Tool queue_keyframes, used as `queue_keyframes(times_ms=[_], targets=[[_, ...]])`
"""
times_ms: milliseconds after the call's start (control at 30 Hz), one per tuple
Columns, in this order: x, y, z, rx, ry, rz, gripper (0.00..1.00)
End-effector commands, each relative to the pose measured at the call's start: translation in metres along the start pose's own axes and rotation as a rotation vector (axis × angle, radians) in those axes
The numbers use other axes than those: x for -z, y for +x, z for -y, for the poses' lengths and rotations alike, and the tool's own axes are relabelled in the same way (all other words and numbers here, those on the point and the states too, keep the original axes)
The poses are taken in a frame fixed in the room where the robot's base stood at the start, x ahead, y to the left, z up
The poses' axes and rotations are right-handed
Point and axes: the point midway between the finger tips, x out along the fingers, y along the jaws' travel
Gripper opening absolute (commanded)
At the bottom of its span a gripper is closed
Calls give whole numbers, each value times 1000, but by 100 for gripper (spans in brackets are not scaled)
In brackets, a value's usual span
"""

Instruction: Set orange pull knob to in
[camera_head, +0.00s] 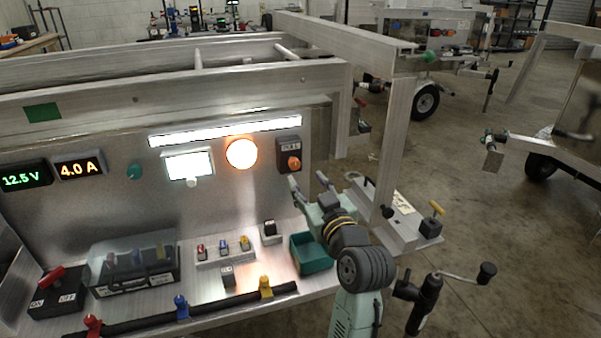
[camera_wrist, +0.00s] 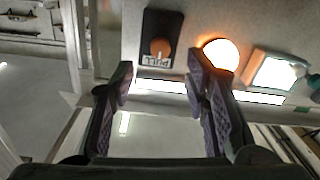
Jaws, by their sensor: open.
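The orange pull knob (camera_head: 293,162) sits on a black plate at the right end of the upright metal panel. In the wrist view the knob (camera_wrist: 160,47) shows beyond the fingertips, roughly between them in the picture's width. It stands out from its plate, but how far I cannot tell. My gripper (camera_head: 308,181) is open and empty, in front of the panel and a little below the knob in the head view. Its two fingers (camera_wrist: 158,76) are spread wide in the wrist view and appear apart from the knob.
A glowing round lamp (camera_head: 241,154) and a lit white display (camera_head: 189,165) are left of the knob. A light bar (camera_head: 225,131) runs above. A green bin (camera_head: 311,254), small switches and a clear-covered box (camera_head: 133,267) stand on the shelf below. A metal post (camera_head: 393,150) rises at right.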

Motion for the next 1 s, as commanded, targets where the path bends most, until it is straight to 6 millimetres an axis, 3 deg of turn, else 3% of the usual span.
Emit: queue_keyframes(times_ms=[100,233,667,767,833,1000], targets=[[-1,-20,-1,-3,1,1,43],[0,-33,0,0,0,0,43],[2,-36,2,3,0,-4,43],[19,-26,19,22,-6,-48,43],[43,-15,42,47,-9,-111,43],[129,2,131,144,7,-346,43]])
